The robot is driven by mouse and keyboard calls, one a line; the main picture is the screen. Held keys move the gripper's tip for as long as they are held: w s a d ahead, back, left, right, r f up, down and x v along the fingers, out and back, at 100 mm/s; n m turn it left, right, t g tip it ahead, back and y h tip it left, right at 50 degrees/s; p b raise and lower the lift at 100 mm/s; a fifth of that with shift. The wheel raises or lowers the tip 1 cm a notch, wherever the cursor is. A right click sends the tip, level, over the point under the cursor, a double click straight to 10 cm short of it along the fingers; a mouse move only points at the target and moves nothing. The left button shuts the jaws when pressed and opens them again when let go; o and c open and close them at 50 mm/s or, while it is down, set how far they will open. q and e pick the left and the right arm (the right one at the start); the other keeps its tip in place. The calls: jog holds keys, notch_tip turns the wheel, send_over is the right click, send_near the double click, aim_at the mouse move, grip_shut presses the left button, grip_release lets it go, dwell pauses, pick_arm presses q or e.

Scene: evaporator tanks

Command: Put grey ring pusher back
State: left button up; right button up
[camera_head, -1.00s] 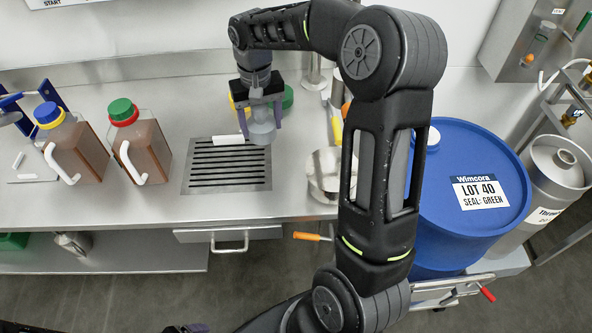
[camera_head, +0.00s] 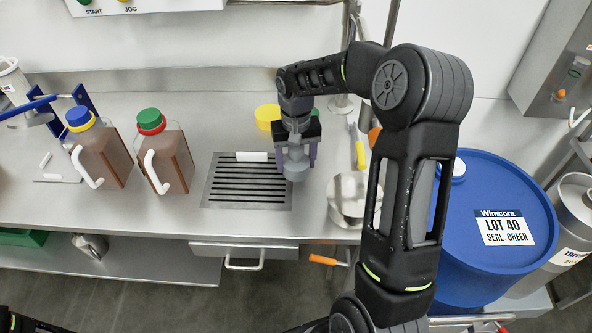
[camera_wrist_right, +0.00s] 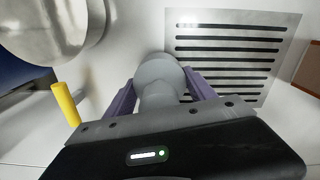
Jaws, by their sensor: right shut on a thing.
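My right gripper (camera_head: 297,160) is shut on the grey ring pusher (camera_head: 296,172), at the right edge of the slotted drain grate (camera_head: 225,185). In the right wrist view the ring pusher (camera_wrist_right: 160,78) is a rounded grey piece between the two purple fingers. The fingers and gripper body hide part of it. I cannot tell whether its lower end touches the counter. My left gripper is not clearly seen.
A steel pot (camera_head: 350,200) stands close to the right of the gripper. A yellow lid (camera_head: 267,117) lies behind it. Two brown jugs (camera_head: 103,155) (camera_head: 163,155) stand left of the grate. A blue drum (camera_head: 490,265) stands at the right.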

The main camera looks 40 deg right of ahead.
aim_at(296, 171)
jog(key=shift+f, duration=1.95)
jog(key=shift+f, duration=0.2)
jog(key=o, duration=1.5)
jog(key=shift+r, duration=0.1)
